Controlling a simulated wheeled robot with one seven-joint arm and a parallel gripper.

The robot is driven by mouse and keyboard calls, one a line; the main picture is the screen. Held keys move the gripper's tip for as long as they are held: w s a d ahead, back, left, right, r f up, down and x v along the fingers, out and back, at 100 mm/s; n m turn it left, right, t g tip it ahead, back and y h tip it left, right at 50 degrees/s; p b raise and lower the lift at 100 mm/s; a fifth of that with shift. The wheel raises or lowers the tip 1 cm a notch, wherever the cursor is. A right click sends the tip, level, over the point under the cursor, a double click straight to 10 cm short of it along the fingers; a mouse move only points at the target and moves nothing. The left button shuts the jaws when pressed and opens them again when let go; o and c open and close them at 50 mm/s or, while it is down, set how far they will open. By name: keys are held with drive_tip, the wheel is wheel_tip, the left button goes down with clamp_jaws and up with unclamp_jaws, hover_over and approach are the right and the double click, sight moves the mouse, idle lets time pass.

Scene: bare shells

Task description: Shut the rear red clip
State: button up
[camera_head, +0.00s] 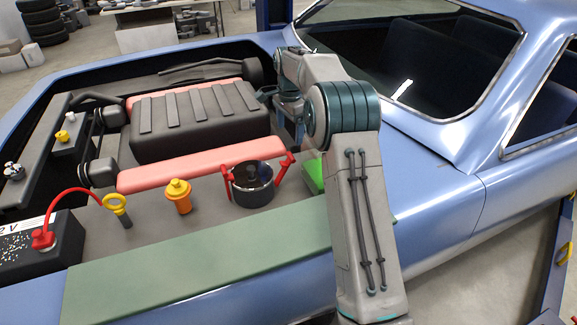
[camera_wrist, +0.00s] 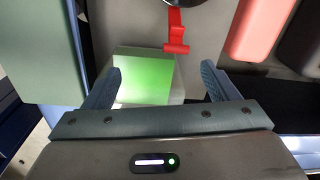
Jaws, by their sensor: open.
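A black round canister (camera_head: 252,187) stands upright in the engine bay with a red clip on each side. The rear red clip (camera_head: 284,166), on its right side, leans outward, away from the wall. The other red clip (camera_head: 227,176) is on the left side and also leans out at its top. In the wrist view the rear red clip (camera_wrist: 175,35) lies beyond the fingertips, with the canister's dark edge (camera_wrist: 183,3) at the top. My gripper (camera_wrist: 161,72) is open and empty above a green-topped block. In the head view my arm partly hides the gripper.
The green-topped block (camera_head: 313,176) sits right of the canister; it lies below my fingers in the wrist view (camera_wrist: 145,78). A pink cover (camera_head: 200,165), an orange cap (camera_head: 178,195), a yellow ring dipstick (camera_head: 117,206) and a battery (camera_head: 40,250) are nearby. A green mat (camera_head: 190,270) covers the fender.

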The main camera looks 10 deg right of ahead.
sight(281, 170)
drive_tip(key=w+f, duration=0.1)
drive_tip(key=w+f+m, duration=0.1)
drive_tip(key=f, duration=0.1)
drive_tip(key=w+f+m, duration=0.1)
drive_tip(key=f, duration=0.1)
drive_tip(key=shift+w+d, duration=0.2)
drive_tip(key=shift+w, duration=0.2)
wheel_tip(281, 170, down, 14)
drive_tip(key=shift+r+p, duration=0.15)
drive_tip(key=shift+p, duration=1.1)
